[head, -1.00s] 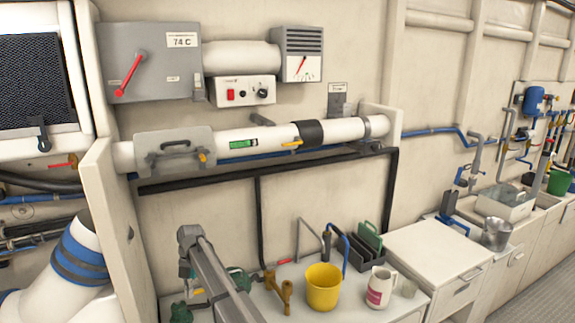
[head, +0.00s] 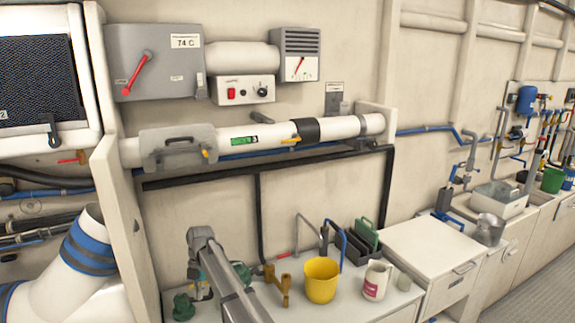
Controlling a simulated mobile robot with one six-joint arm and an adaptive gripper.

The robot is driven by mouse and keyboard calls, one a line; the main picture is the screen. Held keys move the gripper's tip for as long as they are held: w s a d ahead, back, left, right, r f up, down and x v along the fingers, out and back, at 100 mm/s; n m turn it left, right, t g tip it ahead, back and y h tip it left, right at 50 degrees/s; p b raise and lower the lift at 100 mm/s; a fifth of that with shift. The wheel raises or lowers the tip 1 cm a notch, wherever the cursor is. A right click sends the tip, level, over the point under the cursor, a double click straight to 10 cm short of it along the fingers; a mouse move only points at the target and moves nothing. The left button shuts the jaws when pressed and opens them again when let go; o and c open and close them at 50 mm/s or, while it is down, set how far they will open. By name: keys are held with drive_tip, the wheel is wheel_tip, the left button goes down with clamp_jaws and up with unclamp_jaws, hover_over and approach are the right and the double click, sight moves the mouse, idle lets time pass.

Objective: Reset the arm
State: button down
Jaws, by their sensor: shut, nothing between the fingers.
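My grey arm (head: 232,285) rises from the bottom edge in the head view and bends at a joint left of centre, over the left part of the white counter (head: 345,306). My gripper (head: 200,292) hangs below that bend, small and partly lost among green fittings. It is shut with nothing in it. I cannot tell its exact height above the counter.
A black rail (head: 270,168) and white pipe (head: 270,135) run behind. The white cabinet top (head: 425,246) is clear.

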drive_tip(key=s+d+m+t, duration=0.1)
drive_tip(key=s+d+m, duration=0.2)
drive_tip(key=d+m, duration=0.75)
drive_tip(key=s+d+m+t, duration=0.1)
drive_tip(key=s+d+m, duration=0.3)
drive_tip(key=d, duration=1.1)
drive_tip(key=s+d+m+t, duration=0.1)
drive_tip(key=s+d+m, duration=0.4)
drive_tip(key=d+m, duration=0.3)
drive_tip(key=s+d+f+m, duration=0.1)
drive_tip(key=s+d+m, duration=0.5)
drive_tip(key=d+m, duration=0.3)
drive_tip(key=shift+s+d+t+h, duration=0.2)
drive_tip(key=shift+d+t+h, duration=0.2)
drive_tip(key=shift+d, duration=1.2)
drive_tip(key=shift+m, duration=0.25)
